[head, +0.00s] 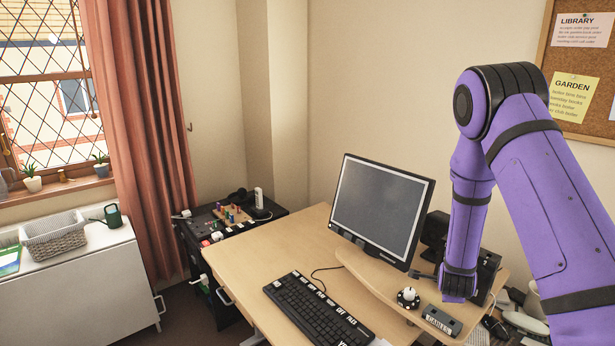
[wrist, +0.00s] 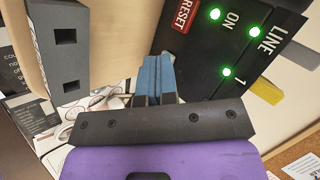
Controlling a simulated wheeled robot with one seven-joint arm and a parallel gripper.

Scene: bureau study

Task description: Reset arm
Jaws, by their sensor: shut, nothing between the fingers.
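My gripper (wrist: 154,80) shows in the wrist view as two blue fingers side by side, shut and empty. Just beyond the fingertips, up and right, is a black panel (wrist: 200,60) with a red RESET label (wrist: 184,14), the words ON and LINE 1, and several lit green lights. I cannot tell whether the fingers touch the panel. In the head view my purple arm reaches down on the right, over the desk. Its end hides part of a black box (head: 488,276) beside the monitor; the fingertips cannot be made out there.
The monitor (head: 380,210) stands on a wooden riser (head: 375,280) left of my arm. A keyboard (head: 318,310), a small knob device (head: 408,297) and a grey labelled block (head: 441,320) are nearby. Cables and papers crowd the right. The desk's left part (head: 290,245) is clear.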

